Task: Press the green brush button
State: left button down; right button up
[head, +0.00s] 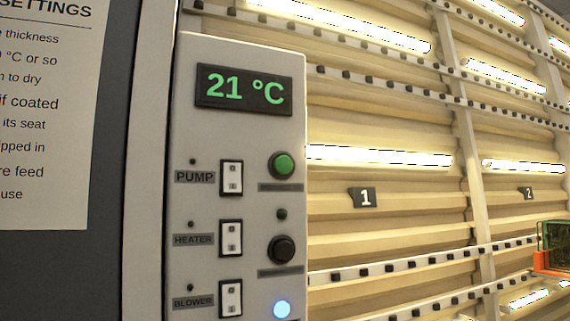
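A round green button (281,165) sits in a dark ring at the upper right of a pale control panel (209,140). The label plate (280,188) under it is too slanted and small to read, so I cannot tell whether it says brush. Below it are a small dark green lamp (282,214), a round black button (281,249) and a glowing blue light (282,309). Neither of my grippers is in view, and nothing covers the green button.
A display (243,90) reads 21 °C. Rocker switches marked PUMP (232,178), HEATER (231,238) and BLOWER (231,300) stand left of the buttons. A printed sheet (45,120) hangs at left. Lit racks with rails (400,265) and an orange-edged box (553,262) are at right.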

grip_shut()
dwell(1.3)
